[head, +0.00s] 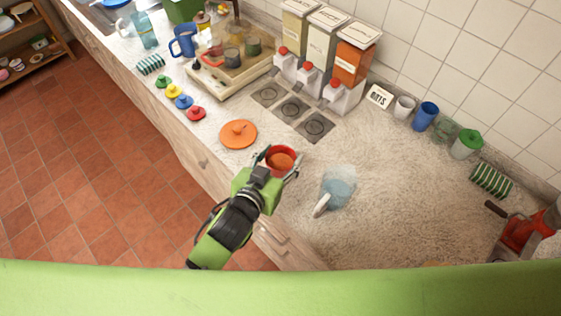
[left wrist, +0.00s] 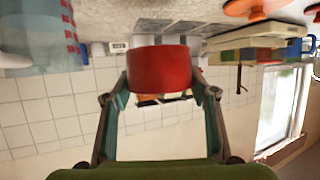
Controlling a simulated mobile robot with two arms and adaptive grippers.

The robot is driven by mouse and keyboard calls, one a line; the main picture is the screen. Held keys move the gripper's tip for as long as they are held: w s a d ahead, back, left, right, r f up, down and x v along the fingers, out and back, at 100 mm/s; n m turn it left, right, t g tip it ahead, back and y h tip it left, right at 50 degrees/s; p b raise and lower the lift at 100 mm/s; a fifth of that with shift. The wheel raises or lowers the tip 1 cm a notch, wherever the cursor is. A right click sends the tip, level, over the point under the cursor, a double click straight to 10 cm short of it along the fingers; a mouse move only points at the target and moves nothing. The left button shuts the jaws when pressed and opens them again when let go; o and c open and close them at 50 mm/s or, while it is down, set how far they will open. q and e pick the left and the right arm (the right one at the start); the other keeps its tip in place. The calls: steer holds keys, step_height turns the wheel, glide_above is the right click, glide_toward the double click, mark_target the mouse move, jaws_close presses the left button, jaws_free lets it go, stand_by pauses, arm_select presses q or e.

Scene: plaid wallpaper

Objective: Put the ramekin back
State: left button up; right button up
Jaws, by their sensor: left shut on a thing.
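A red ramekin (head: 281,161) with orange-brown inside shows near the front edge of the counter in the head view. My left gripper (head: 278,168) is shut on it, with one finger on each side. In the left wrist view the ramekin (left wrist: 158,68) sits between the two fingers, and the room appears upside down. I cannot tell whether the ramekin touches the counter. My right gripper is in neither view.
An orange lid (head: 238,134) lies left of the ramekin, and a translucent blue jug (head: 338,188) stands right of it. Dark square pads (head: 291,108) lie behind, before three dispensers (head: 318,80). Small coloured lids (head: 184,102) lie farther left. The counter's right middle is clear.

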mark_target(277, 159)
arm_select(q)
steer(key=w+f+b, duration=0.4)
steer(key=shift+f+b, duration=0.3)
steer(key=shift+f, duration=0.1)
steer(key=shift+w+f+b, duration=0.35)
steer(key=shift+w+b, duration=0.05)
steer(key=f+b, duration=0.4)
steer(key=shift+w, duration=0.35)
steer(key=shift+r, duration=0.15)
steer(key=o, duration=1.3)
